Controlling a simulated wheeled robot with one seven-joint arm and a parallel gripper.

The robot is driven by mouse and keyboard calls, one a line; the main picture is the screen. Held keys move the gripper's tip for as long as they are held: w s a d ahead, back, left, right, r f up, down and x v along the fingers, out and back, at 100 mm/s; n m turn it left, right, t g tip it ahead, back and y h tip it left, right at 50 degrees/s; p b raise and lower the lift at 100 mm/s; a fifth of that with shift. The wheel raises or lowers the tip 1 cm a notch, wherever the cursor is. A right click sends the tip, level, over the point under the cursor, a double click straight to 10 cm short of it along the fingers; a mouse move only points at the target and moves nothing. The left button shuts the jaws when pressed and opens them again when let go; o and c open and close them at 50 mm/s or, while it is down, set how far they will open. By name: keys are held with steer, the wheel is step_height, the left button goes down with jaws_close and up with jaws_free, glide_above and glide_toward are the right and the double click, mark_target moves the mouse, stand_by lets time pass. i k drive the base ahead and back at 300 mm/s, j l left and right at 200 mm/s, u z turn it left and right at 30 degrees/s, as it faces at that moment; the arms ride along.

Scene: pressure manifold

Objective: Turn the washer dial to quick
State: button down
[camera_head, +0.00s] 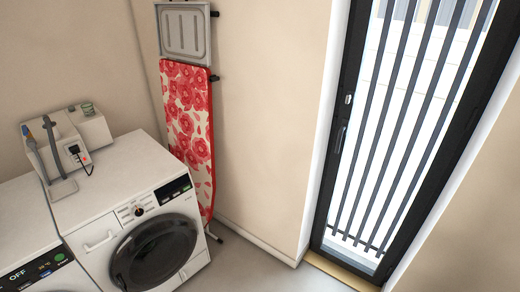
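The white washer (110,190) stands at the lower left with a dark round door (155,252) on its front. A small dark dial (139,211) sits on the upper front panel, with small labels around it that are too small to read. I cannot tell which setting the dial points to. A dark display (174,188) is to the right of the dial. A detergent drawer (99,241) with a handle is to its left. My gripper does not show in this view.
A second white machine (22,225) with an "OFF" display stands left of the washer. A grey-white device with hoses (66,140) rests on top at the back. A red floral ironing board (188,125) leans on the wall. A barred glass door (400,120) is at right.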

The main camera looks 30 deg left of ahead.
mark_target(138, 211)
steer(key=u, duration=2.25)
